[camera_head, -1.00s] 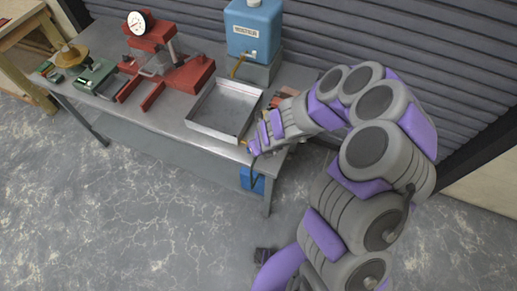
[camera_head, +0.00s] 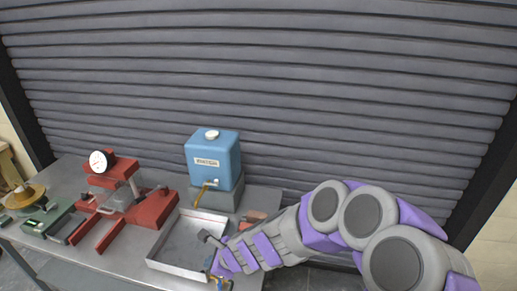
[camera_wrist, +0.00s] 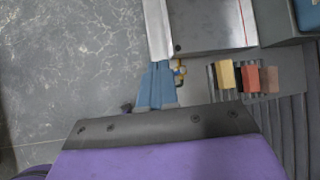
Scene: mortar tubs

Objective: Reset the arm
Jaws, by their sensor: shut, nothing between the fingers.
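My gripper (camera_head: 218,272) is at the end of my purple and grey arm, low in the head view. It is at the right front edge of a metal tray (camera_head: 165,262) and partly overlaps it from this angle. In the wrist view, the narrow blue fingers (camera_wrist: 158,68) are together with nothing seen between them. Their tips are close to the tray's pale wall (camera_wrist: 158,30) in the picture; I cannot tell whether they touch. A small yellow and blue fitting (camera_wrist: 180,72) shows just right of the fingers.
A grey table (camera_head: 118,262) bears the tray, a red press with a dial (camera_head: 150,210), a blue water tank (camera_head: 213,160) and a green scale (camera_head: 45,222). Coloured blocks (camera_wrist: 227,75) lie right of the gripper. A ribbed shutter (camera_head: 300,90) closes off the back.

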